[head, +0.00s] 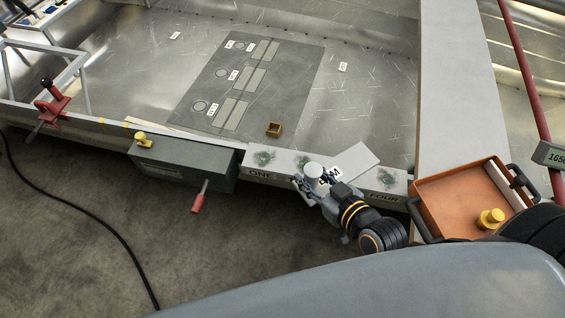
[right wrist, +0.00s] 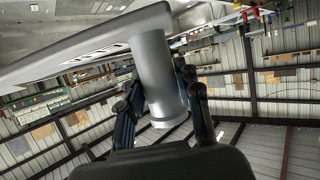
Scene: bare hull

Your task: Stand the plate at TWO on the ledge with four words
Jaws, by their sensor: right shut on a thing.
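The pale ledge (head: 281,178) runs along the hull's near edge. ONE shows at its left end and FOUR at its right end; my right arm and the plate hide the words between. A pale flat plate (head: 356,161) is tilted over the ledge's middle right. My right gripper (head: 311,184) is shut on a grey cylindrical piece that appears joined to the plate. In the right wrist view this cylinder (right wrist: 156,78) stands between the fingers (right wrist: 160,108), and the plate (right wrist: 85,48) extends left from its top. I cannot tell if the plate touches the ledge. My left gripper is not in view.
A dark green box (head: 183,160) hangs left of the ledge. An orange tray (head: 452,204) with a yellow knob piece (head: 490,218) is at right. A grey mat (head: 262,95) and a small brown square ring (head: 274,129) lie on the hull floor beyond. A red clamp (head: 52,106) is far left.

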